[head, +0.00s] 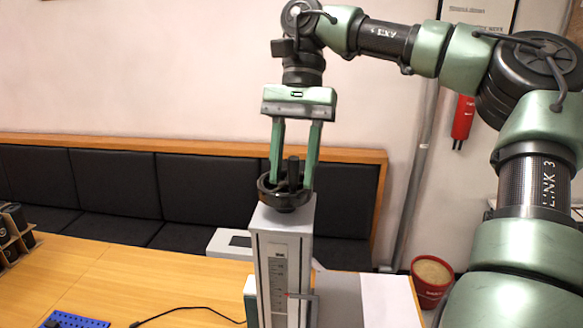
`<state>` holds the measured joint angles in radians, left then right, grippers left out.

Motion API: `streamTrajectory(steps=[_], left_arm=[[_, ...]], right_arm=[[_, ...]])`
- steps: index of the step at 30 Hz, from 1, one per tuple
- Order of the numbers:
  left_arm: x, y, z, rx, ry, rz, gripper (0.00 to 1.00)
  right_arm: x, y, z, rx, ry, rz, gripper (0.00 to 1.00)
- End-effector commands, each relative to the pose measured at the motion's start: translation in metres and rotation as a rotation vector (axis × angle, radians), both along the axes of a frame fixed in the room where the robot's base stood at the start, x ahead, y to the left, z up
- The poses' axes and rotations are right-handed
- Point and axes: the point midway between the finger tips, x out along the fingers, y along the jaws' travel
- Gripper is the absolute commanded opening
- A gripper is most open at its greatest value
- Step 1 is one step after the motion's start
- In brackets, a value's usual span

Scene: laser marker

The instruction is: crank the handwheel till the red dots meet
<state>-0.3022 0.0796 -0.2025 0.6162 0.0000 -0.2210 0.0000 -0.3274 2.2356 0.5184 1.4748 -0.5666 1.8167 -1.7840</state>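The dark handwheel (276,200) sits on top of a grey upright column (298,222). Its upright black crank knob (293,170) rises from the rim. My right gripper (291,183) points straight down over the wheel. Its two green fingers are apart, one on each side of the knob in this view, with visible gaps to it. Whether the knob is exactly between them in depth I cannot tell. A scale plate (278,270) is on the column's front, with a small red mark (287,295) near its lower part. Separate red dots cannot be made out. My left gripper is not in view.
A wooden table (130,285) carries a black cable (190,309), a blue perforated tray (80,322) and a dark-filled rack (14,235) at the left. A red pot (431,280) stands at the right. A dark padded bench (115,182) runs behind. The table's middle left is mostly clear.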

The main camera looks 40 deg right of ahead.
Motion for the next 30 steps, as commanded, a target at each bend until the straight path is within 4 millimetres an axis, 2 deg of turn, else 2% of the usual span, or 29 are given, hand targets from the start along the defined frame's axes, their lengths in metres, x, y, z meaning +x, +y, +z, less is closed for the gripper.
streamTrajectory(steps=[4, 10, 11, 15, 23, 30], left_arm=[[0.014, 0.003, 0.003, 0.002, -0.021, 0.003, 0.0], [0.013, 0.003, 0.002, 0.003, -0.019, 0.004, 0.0], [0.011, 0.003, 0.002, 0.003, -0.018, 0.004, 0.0], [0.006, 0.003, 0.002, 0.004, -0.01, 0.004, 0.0], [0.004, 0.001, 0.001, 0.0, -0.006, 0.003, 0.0], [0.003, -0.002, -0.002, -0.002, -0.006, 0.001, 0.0]], right_arm=[[-0.002, 0.002, -0.005, 0.001, 0.0, 0.001, 0.4], [-0.001, 0.002, -0.006, 0.001, -0.001, 0.001, 0.4], [-0.001, 0.002, -0.006, 0.001, -0.001, 0.001, 0.37], [-0.001, 0.002, -0.006, 0.001, -0.001, 0.001, 0.0], [-0.001, 0.003, -0.005, 0.001, -0.002, -0.007, 0.0], [-0.001, 0.005, -0.006, 0.002, -0.004, -0.088, 0.0]])
